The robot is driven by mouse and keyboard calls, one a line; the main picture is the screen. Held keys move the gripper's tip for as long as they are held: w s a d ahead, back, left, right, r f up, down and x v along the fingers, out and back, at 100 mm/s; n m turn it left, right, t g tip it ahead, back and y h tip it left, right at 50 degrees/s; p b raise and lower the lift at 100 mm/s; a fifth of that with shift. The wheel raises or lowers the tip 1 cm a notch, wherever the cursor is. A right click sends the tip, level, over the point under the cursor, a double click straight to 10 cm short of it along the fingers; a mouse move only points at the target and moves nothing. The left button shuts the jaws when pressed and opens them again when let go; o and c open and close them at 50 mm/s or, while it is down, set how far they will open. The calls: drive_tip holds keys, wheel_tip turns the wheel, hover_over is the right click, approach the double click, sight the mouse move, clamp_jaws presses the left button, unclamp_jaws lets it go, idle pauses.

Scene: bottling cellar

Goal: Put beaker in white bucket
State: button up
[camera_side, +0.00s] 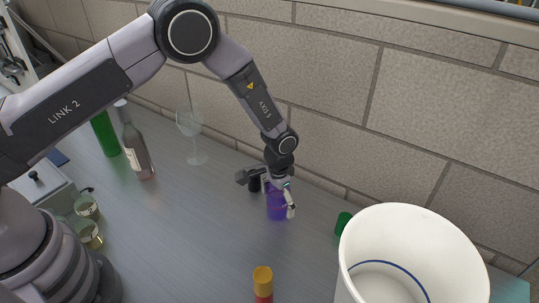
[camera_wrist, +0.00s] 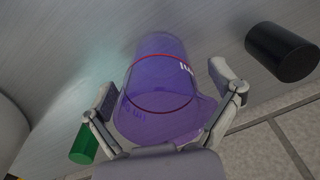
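The beaker (camera_wrist: 160,85) is a see-through purple cup with a red ring and a pouring lip. It stands on the grey bench below my gripper; in the side view its purple body (camera_side: 275,210) shows beneath the fingers. My gripper (camera_wrist: 163,84) is open, with one finger on each side of the beaker. A gap shows beside the fingertips in the wrist view, though contact low down is hard to tell. The white bucket (camera_side: 354,240) is large, with a blue line inside, at the lower right of the side view. Its inside floor is partly cut off.
A green cylinder (camera_side: 342,223) lies between beaker and bucket. A black cylinder (camera_wrist: 282,52) is close to the beaker. A bottle with an orange cap (camera_side: 263,281) stands in front.

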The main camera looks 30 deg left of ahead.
drive_tip(key=c, duration=1)
drive_tip(key=shift+r, duration=0.1)
